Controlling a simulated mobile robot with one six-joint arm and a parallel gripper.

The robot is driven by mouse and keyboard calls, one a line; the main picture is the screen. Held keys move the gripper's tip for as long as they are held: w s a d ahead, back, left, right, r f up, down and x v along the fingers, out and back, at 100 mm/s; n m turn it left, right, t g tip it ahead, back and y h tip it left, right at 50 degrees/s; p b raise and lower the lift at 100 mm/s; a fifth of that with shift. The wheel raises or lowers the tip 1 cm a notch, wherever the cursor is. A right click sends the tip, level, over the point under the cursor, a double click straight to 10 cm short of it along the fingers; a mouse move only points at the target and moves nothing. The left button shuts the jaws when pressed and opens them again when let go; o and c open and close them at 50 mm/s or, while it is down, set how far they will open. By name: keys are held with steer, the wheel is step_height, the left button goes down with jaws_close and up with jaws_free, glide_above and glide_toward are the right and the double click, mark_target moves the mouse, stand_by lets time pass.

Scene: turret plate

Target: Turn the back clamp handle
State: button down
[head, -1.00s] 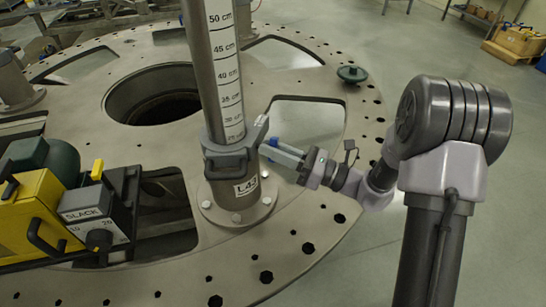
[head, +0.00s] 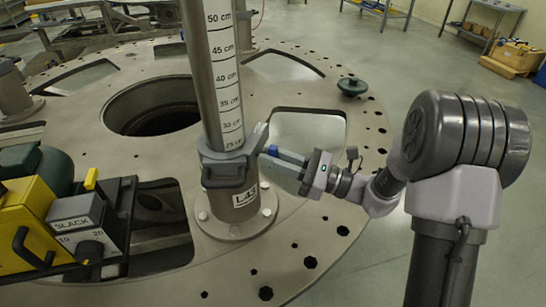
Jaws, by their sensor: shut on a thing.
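A grey post (head: 213,70) with a centimetre scale rises from the turret plate. A dark clamp collar (head: 222,158) sits around it just below the 25 cm mark, with a front handle (head: 226,176) facing me. The back clamp handle (head: 262,133) shows as a light grey piece at the collar's right rear, partly hidden by the post and my fingers. My gripper (head: 270,156) reaches in from the right, its jaws shut on this handle. The exact contact between fingers and handle is hard to see.
The round turret plate (head: 320,215) has large openings and bolt holes. A yellow machine (head: 30,225) with a grey box marked SLACK (head: 75,215) stands at the left. A green knob (head: 352,86) sits on the plate's far right rim.

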steer(key=c, duration=1.4)
jaws_free()
steer(key=shift+o, duration=0.2)
steer(key=p+v, duration=0.3)
steer(key=v, duration=1.4)
steer(key=shift+d, duration=0.2)
steer(key=shift+s+f, duration=0.1)
